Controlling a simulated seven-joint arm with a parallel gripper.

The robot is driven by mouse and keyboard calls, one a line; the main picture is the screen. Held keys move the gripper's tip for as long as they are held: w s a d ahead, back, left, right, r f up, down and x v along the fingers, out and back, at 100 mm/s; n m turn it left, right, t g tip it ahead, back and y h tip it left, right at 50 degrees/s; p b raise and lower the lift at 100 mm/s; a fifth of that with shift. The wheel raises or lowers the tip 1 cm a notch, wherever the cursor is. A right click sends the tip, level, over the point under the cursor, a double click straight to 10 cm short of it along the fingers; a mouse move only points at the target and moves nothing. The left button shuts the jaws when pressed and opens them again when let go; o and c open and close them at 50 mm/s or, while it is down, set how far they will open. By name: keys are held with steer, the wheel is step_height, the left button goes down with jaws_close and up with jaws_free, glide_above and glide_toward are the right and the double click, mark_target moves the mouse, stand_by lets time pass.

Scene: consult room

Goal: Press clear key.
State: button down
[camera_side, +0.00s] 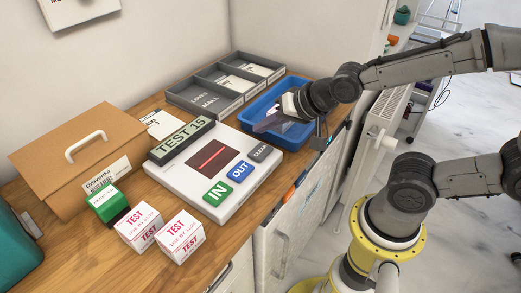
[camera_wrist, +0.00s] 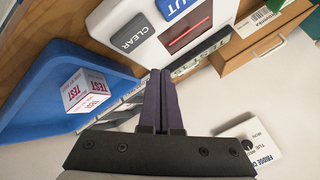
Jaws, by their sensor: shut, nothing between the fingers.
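The clear key (camera_side: 260,152) is a grey key at the right of the white scanner device (camera_side: 170,178). It also shows in the wrist view (camera_wrist: 130,34), up and left of my fingertips. My gripper (camera_side: 262,125) is shut and empty, with dark fingers, over the blue tray (camera_side: 290,141) beside the device. In the wrist view its fingers (camera_wrist: 161,72) are together and apart from the key. The device also carries a green IN key (camera_side: 217,194), a blue OUT key (camera_side: 240,171), a red-lined window (camera_side: 211,157) and a display reading TEST 15 (camera_side: 180,141).
A white TEST box (camera_wrist: 87,90) lies in the blue tray. Two more TEST boxes (camera_side: 140,226) and a green box (camera_side: 108,205) stand in front of a cardboard case (camera_side: 80,150). A grey divided tray (camera_side: 180,101) is behind. A white radiator (camera_side: 382,125) stands to the right.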

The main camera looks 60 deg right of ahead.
mark_target(265, 153)
steer(key=shift+f, duration=2.1)
steer(key=shift+f, duration=0.1)
stand_by(0.4)
steer(key=shift+f, duration=0.3)
steer(key=shift+f, duration=0.6)
stand_by(0.9)
steer(key=shift+r, duration=0.95)
steer(key=shift+r, duration=2.55)
